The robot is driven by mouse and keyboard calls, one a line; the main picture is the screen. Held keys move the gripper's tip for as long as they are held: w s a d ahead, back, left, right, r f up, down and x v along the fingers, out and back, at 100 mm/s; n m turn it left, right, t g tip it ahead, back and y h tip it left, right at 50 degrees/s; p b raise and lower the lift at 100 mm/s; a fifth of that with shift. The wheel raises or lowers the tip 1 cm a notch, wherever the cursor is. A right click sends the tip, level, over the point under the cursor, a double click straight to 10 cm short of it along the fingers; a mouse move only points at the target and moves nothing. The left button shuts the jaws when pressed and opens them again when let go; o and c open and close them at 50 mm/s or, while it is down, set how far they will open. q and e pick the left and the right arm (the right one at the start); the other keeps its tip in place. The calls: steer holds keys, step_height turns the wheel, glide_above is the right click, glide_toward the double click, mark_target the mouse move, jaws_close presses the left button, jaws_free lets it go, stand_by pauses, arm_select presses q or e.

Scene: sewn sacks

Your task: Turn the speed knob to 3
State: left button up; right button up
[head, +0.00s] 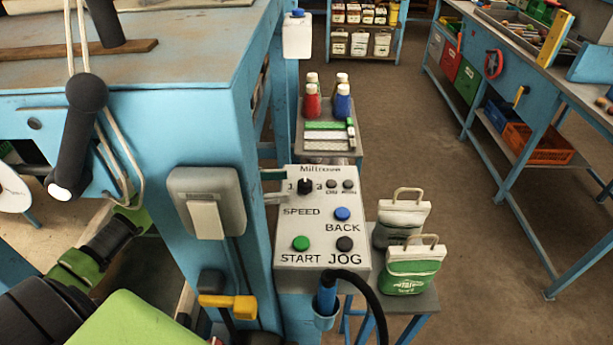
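The control panel (322,252) is a light grey sloped box to the right of the blue machine leg. Its black speed knob (305,187) sits at the upper left above the word SPEED, with a 1 on its left and a 3 on its right. A small pale mark shows at the knob's top, too small to read surely. My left gripper (288,184) reaches in from behind the leg. Its two grey fingers are apart, one higher and one lower, just left of the knob. Its body is hidden by the leg. My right gripper is not in view.
Blue BACK (342,214), green START (300,243) and dark JOG (344,244) buttons lie below the knob. A blue-handled tool (327,293) with a black hose hangs at the panel's lower edge. Two small sacks (412,268) stand to the right. The blue leg (251,255) blocks the left.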

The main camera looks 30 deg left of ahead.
mark_target(305, 182)
arm_select(q)
steer(key=p+x, duration=0.1)
steer(key=x, duration=0.4)
steer(key=shift+w+d+r, duration=0.1)
steer(key=shift+w+d, duration=0.15)
steer(key=shift+w, duration=0.05)
steer(key=shift+w+d, duration=0.1)
steer(key=shift+d, duration=0.15)
steer(key=shift+w+d, duration=0.1)
steer(key=shift+w, duration=0.05)
jaws_close()
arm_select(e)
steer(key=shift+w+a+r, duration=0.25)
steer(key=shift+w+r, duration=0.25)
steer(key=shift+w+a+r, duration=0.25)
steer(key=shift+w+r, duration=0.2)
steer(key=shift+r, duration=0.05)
